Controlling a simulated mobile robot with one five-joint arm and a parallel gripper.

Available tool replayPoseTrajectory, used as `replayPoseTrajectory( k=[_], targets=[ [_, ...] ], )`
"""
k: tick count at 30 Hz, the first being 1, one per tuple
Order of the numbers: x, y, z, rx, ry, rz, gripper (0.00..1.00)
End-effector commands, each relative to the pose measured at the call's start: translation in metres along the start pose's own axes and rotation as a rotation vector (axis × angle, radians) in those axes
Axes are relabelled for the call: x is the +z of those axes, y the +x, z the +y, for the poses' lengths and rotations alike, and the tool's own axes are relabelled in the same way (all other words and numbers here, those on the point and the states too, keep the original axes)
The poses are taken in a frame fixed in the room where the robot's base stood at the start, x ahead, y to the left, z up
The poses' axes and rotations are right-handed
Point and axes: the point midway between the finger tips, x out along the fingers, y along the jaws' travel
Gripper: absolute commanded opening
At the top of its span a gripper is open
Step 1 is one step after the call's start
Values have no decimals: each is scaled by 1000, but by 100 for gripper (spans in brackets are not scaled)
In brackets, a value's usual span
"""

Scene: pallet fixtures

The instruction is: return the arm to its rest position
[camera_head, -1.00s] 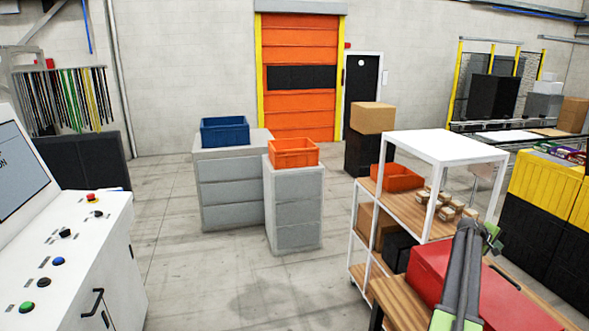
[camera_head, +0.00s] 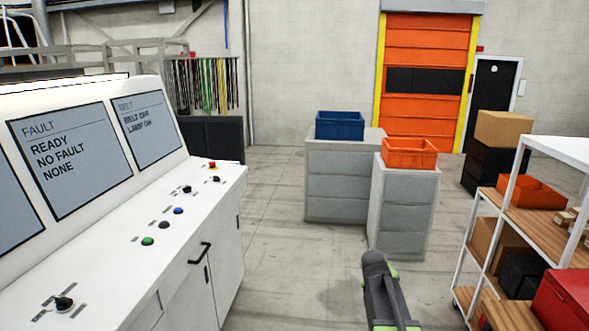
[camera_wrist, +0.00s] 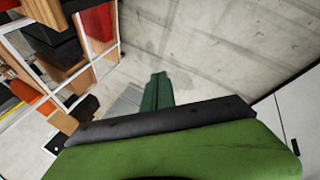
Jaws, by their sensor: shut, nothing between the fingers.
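My arm (camera_head: 385,290) shows in the head view at the bottom, right of centre, as a dark grey link with light green parts. Its end is cut off or foreshortened there, so I cannot make out the fingers. In the wrist view my gripper (camera_wrist: 157,88) shows as two dark green fingers close together, shut and empty, beyond a black bar and a green body. Only concrete floor and pale surfaces lie behind the fingers.
A white console (camera_head: 180,230) with screens and buttons stands left. Grey cabinets carry a blue bin (camera_head: 339,125) and an orange bin (camera_head: 409,153). A white-framed shelf rack (camera_head: 545,210) with a red box (camera_head: 565,300) stands right. Open floor (camera_head: 275,250) lies between.

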Motion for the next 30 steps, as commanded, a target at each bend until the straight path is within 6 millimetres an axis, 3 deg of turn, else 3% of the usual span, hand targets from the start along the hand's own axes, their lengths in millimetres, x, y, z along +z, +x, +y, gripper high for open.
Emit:
replayPoseTrajectory(
  k=[1, 3, 6, 9, 13, 30],
  targets=[
    [12, -9, -48, -57, 8, -3, 0],
    [29, -26, -103, -148, 40, -27, 0],
    [65, -52, -162, -277, 117, -96, 0],
    [103, -74, -191, -382, 221, -190, 0],
    [120, -87, -210, -453, 317, -293, 0],
    [122, -87, -210, -446, 348, -311, 0]
  ],
)
